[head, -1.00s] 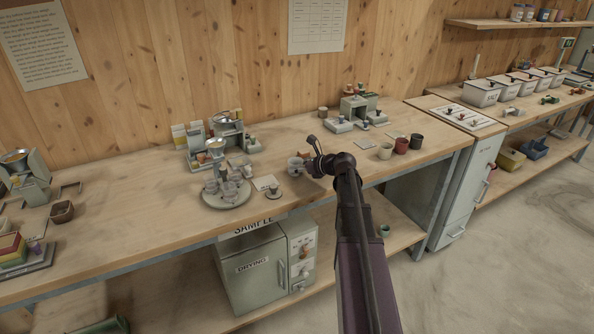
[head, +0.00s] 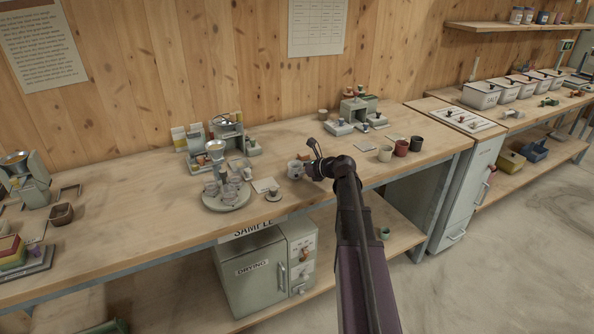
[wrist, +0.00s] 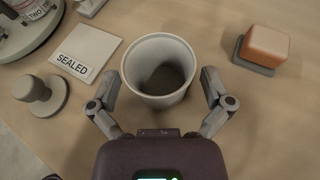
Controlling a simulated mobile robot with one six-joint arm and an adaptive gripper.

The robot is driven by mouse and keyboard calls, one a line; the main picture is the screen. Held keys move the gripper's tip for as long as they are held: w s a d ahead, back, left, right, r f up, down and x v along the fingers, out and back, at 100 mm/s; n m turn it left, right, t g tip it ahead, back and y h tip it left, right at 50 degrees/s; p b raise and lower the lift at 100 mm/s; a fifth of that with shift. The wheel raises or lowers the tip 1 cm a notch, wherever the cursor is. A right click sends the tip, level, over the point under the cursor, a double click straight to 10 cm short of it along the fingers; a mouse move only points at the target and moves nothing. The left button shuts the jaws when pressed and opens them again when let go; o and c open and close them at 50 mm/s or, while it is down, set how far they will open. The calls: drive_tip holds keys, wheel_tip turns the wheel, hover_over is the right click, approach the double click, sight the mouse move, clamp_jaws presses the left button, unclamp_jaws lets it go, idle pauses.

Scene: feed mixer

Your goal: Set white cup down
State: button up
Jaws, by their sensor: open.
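The white cup (wrist: 158,68) stands upright on the wooden bench in the wrist view, its dark inside visible from above. It also shows in the head view (head: 294,169), just left of my gripper's end. My gripper (wrist: 158,85) is open, with one finger on each side of the cup. The fingers look apart from the cup wall, with small gaps at both sides. The cup's underside is hidden, but it appears to rest on the bench.
A card marked SEALED (wrist: 87,53) and a grey knobbed stamp (wrist: 40,94) lie left of the cup. An orange block on a grey base (wrist: 262,48) is at right. A round tray of cups (head: 227,199) stands further left. Bare bench lies around the cup.

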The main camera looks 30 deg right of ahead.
drive_tip(key=shift+r, duration=0.1)
drive_tip(key=shift+r, duration=0.1)
drive_tip(key=p+v, duration=0.4)
drive_tip(key=v, duration=0.8)
drive_tip(key=shift+a+p, duration=0.1)
drive_tip(key=shift+p, duration=0.3)
